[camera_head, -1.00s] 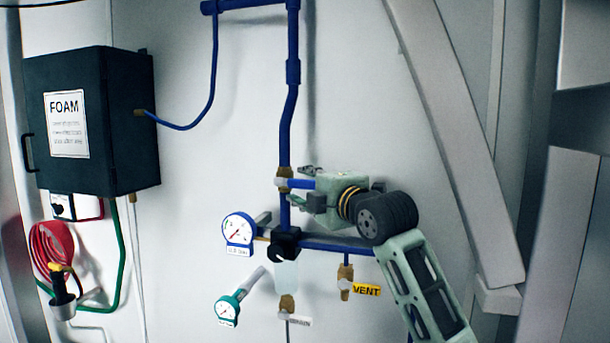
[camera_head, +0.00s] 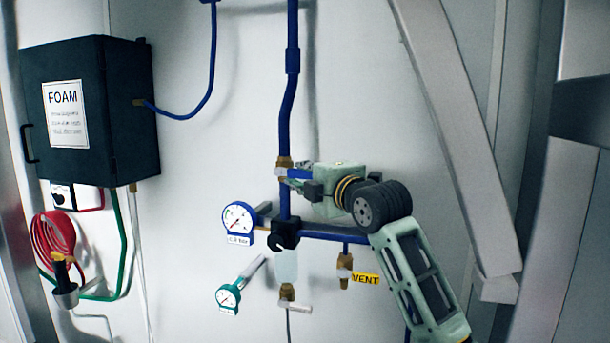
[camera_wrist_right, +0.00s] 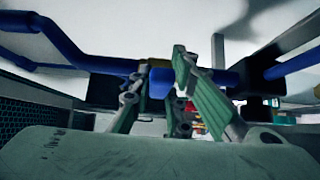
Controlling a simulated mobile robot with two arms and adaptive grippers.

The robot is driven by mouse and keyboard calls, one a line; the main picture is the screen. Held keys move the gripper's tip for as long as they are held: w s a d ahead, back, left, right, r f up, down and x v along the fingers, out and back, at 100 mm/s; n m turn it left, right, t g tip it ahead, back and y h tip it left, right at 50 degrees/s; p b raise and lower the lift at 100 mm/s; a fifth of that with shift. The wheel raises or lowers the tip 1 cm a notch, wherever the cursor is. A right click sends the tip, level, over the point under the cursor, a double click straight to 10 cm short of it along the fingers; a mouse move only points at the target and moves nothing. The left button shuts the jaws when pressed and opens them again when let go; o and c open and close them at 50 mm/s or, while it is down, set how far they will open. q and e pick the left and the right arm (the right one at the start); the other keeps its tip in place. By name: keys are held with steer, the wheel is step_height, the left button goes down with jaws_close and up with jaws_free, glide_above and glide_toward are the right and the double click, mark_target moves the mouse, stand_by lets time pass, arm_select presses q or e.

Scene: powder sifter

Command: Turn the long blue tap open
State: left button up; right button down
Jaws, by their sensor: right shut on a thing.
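The long blue tap (camera_head: 284,174) sits on the brass valve (camera_head: 284,162) in the upright blue pipe. Its lever points right, roughly level, into my right gripper (camera_head: 306,179). The gripper's fingers are shut on the lever and hide part of it. In the right wrist view the blue lever end (camera_wrist_right: 162,82) shows between the two green-grey fingers (camera_wrist_right: 158,95). My right arm comes up from the lower right. My left gripper is in neither view.
Just below are a blue-rimmed gauge (camera_head: 238,222), a black clamp fitting (camera_head: 285,233) and a level blue pipe (camera_head: 340,237). A vent tap (camera_head: 345,270) hangs lower right. A dark FOAM box (camera_head: 130,110) is at left. The wall right of the upright pipe is clear above the gripper.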

stand_by(0.4)
steer(key=shift+r+n+g+h, duration=0.6)
steer(key=shift+r+n+g, duration=0.3)
steer(key=shift+r+n, duration=0.1)
steer(key=shift+w+a+r+n+g+h, duration=0.1)
steer(key=shift+a+r+n+g+h, duration=0.15)
steer(key=shift+r+n+g+h, duration=0.25)
steer(key=shift+w+a+r+n+g+h, duration=0.1)
steer(key=shift+a+r+n+g+h, duration=0.25)
steer(key=shift+n+h, duration=0.25)
steer(key=shift+d, duration=0.1)
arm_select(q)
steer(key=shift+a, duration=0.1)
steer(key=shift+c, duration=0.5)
